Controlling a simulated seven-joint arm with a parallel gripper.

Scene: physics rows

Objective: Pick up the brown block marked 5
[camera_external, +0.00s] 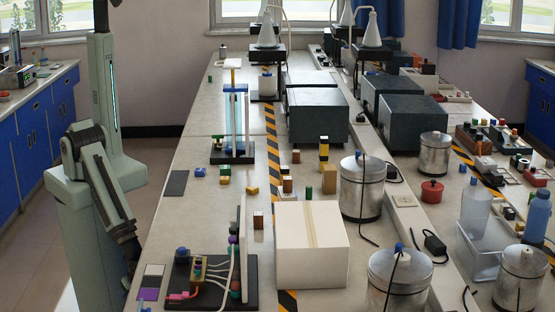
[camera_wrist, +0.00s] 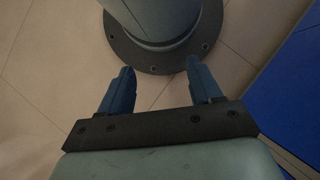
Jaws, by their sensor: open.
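Several small brown blocks stand on the long bench in the external view. No block shows in the wrist view.
A white box (camera_external: 312,245) stands near the front of the bench. A dark board with wires (camera_external: 210,283) lies left of it. Metal canisters (camera_external: 362,190) stand to the right. Yellow, green and blue blocks (camera_external: 252,190) are scattered nearby.

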